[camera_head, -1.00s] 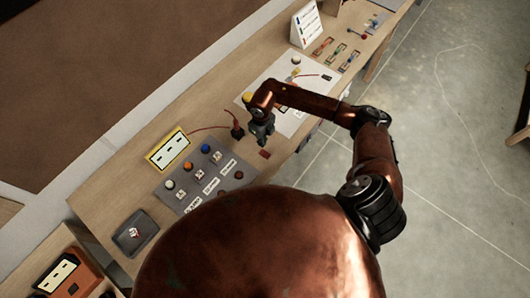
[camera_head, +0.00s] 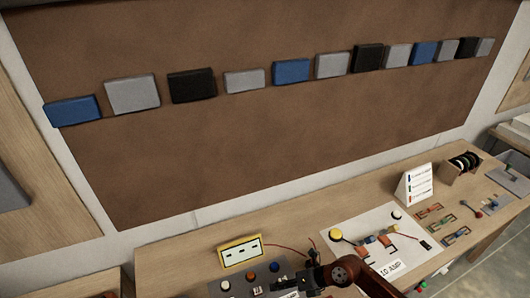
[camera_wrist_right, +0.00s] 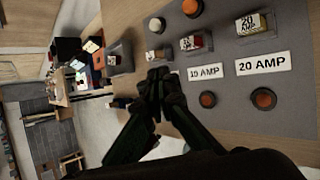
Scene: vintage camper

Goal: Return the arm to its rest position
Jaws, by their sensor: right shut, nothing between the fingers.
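My right arm is copper-coloured, and its dark gripper (camera_head: 308,282) shows at the bottom of the head view, over the right part of the grey panel (camera_head: 212,291). In the right wrist view the gripper (camera_wrist_right: 160,76) has its fingers together, with nothing between them. Its tips appear in front of the panel (camera_wrist_right: 225,100), beside the "10 AMP" label (camera_wrist_right: 205,72); I cannot tell the gap. My left gripper is not in view.
A yellow-framed box (camera_head: 240,251) stands behind the panel, with a red cable to its right. A white sheet (camera_head: 372,222) with parts lies right of the arm. A white card stand (camera_head: 414,184) and several small coloured parts are farther right on the bench (camera_head: 180,262).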

